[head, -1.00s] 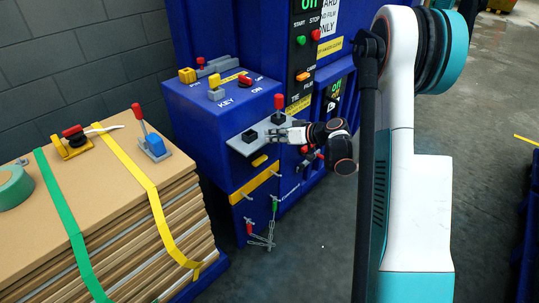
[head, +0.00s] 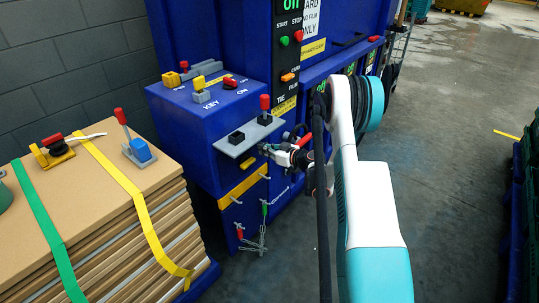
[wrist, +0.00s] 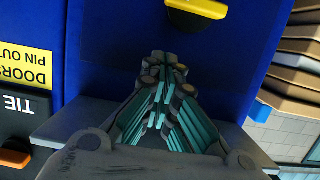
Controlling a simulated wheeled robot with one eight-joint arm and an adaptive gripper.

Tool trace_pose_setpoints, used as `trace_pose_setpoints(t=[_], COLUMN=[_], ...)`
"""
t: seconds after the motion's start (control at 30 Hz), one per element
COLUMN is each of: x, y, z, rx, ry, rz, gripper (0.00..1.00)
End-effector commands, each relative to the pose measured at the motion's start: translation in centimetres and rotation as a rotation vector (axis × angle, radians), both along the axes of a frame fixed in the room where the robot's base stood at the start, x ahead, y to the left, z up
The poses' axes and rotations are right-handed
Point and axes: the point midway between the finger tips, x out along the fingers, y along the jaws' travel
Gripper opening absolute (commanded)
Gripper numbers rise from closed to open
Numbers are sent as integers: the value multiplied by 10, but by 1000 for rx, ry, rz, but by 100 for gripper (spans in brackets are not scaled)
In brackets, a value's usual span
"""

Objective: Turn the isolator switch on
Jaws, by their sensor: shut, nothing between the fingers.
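The blue control box (head: 172,120) of the machine carries a red-handled switch (head: 230,82) on its top near the word ON. A yellow-based key switch (head: 201,92) sits beside it. No readable label marks which one is the isolator. My gripper (head: 264,149) is shut and empty, just below the right part of the grey shelf, in front of the box. In the wrist view the closed fingertips (wrist: 163,62) point at the blue face. A yellow handle (wrist: 198,8) is beyond them at the top edge; I see no contact with it.
The grey shelf (head: 232,148) juts out from the box, bearing a black block (head: 236,138) and a red-knobbed lever (head: 265,110). A strapped cardboard stack (head: 90,200) stands at left. Chains (head: 258,243) hang below. Floor at right (head: 450,170) is clear.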

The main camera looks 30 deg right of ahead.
Motion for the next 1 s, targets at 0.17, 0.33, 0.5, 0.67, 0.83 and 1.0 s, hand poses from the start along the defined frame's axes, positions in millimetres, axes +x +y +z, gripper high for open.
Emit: trace_pose_setpoints(t=[0.17, 0.33, 0.5, 0.67, 0.83, 1.0], x=[33, 41, 41, 40, 40, 40], y=[13, 14, 15, 15, 15, 14], z=[-12, -33, -47, -51, -51, -51], rx=[0, 1, 1, 1, 1, 3], ry=[1, 1, 0, 0, 0, 1], rz=[2, 0, 0, 0, 0, -1], gripper=[0, 0, 0, 0, 0, 0])
